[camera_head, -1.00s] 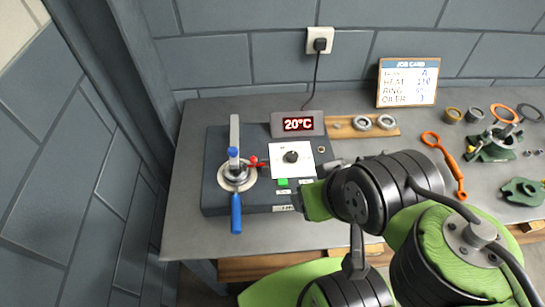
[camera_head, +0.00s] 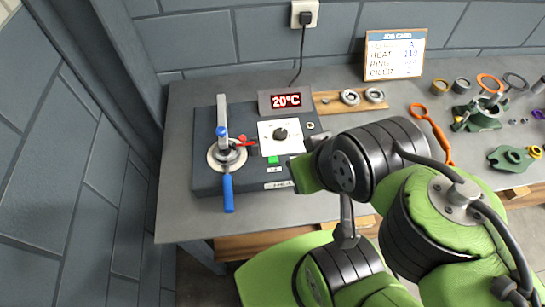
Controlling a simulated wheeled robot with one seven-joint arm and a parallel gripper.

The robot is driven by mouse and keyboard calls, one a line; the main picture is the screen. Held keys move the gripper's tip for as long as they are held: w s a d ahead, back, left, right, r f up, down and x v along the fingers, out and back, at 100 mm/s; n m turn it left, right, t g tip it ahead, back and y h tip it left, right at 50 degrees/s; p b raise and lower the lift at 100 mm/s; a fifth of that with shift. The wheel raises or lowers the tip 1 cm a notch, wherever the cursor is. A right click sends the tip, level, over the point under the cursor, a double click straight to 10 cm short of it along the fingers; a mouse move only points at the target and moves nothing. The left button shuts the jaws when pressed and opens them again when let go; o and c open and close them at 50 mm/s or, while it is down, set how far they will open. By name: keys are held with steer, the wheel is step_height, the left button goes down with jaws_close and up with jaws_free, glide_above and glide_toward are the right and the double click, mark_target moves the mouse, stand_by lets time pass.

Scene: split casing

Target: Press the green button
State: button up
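The green button (camera_head: 273,160) is a small bright green square on the front part of the dark heater box (camera_head: 208,186), just below the white dial plate (camera_head: 268,137). It is in plain view and nothing touches it. My arm reaches in from the lower right. Its green and black end part lies just right of the button, over the box's right front corner.
A lever with a blue handle (camera_head: 228,193) and a red knob stand left of the button. A display (camera_head: 286,101) reads 20°C. A wooden rack (camera_head: 329,105) with metal rings is behind. Green parts (camera_head: 480,115) and an orange tool (camera_head: 431,131) lie right. The table's left strip is clear.

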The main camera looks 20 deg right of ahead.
jaws_close()
stand_by(1.2)
